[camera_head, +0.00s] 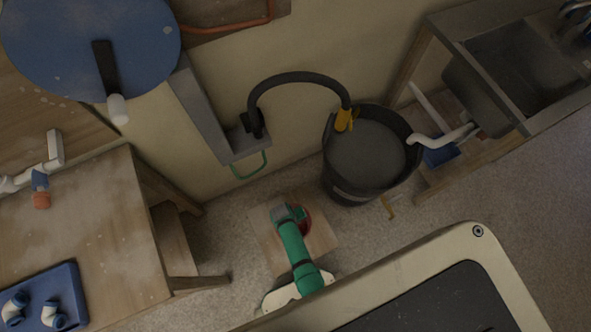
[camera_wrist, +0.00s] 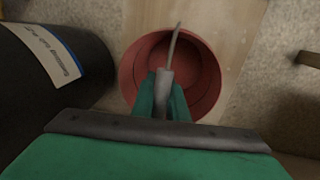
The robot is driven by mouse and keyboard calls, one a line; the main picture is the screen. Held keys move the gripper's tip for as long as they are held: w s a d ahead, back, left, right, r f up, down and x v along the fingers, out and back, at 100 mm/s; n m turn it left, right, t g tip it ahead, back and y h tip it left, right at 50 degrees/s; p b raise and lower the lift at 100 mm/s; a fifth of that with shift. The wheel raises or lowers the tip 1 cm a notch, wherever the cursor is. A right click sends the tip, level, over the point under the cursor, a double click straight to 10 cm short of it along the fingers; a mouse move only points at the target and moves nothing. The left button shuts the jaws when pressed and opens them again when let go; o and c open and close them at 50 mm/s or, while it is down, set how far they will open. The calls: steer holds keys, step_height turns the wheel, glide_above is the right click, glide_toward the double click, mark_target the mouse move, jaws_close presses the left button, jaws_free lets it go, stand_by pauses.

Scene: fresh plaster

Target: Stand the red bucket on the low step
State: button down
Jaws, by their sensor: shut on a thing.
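The red bucket (camera_head: 306,219) is mostly hidden under my gripper (camera_head: 290,212) in the head view. In the wrist view the round, empty-looking bucket (camera_wrist: 206,72) is seen from above, upright. My gripper (camera_wrist: 162,98) is shut on the grey grip of its handle (camera_wrist: 176,42), above the bucket's opening. The low step (camera_head: 262,226) is a pale wooden board on the floor; it also shows in the wrist view (camera_wrist: 225,18). The bucket lies over the board in both views. I cannot tell whether its base touches the board.
A large black tub (camera_head: 345,188) of grey contents stands close behind and right, with a black hose arching into it. A wooden table (camera_head: 95,235) is on the left. A sink unit (camera_head: 530,70) is at the upper right. Speckled floor (camera_head: 225,245) is clear left of the step.

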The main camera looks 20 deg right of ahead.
steer(key=shift+w+d+f, duration=0.1)
steer(key=shift+w+f, duration=0.05)
steer(key=shift+f, duration=0.8)
steer(key=shift+w+d+f, duration=0.1)
steer(key=shift+w+f, duration=0.05)
steer(key=shift+f, duration=0.9)
steer(key=c, duration=1.7)
jaws_free()
steer(key=shift+c, duration=0.2)
